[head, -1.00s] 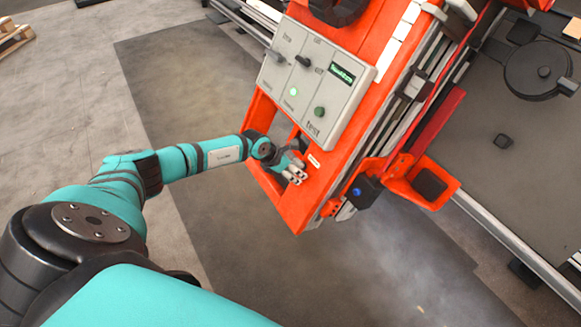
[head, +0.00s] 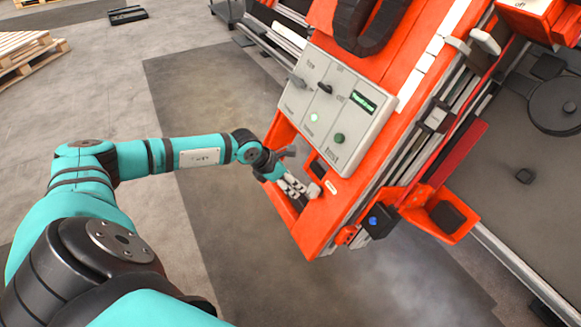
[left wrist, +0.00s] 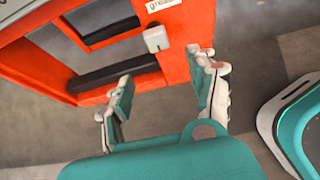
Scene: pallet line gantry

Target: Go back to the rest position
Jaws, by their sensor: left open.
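My left gripper (head: 300,188) is at the lower part of the orange gantry frame (head: 352,165), below the control panel, in the head view. In the left wrist view its two fingers (left wrist: 165,100) stand apart with nothing between them. A small whitish block-shaped knob (left wrist: 156,39) on the orange frame lies just beyond the fingertips; I cannot tell whether they touch it. My right gripper is not in view.
The grey control panel (head: 338,107) carries switches, a lit green lamp and a small display. Wooden pallets (head: 25,55) stand far left. The floor left of the gantry is clear.

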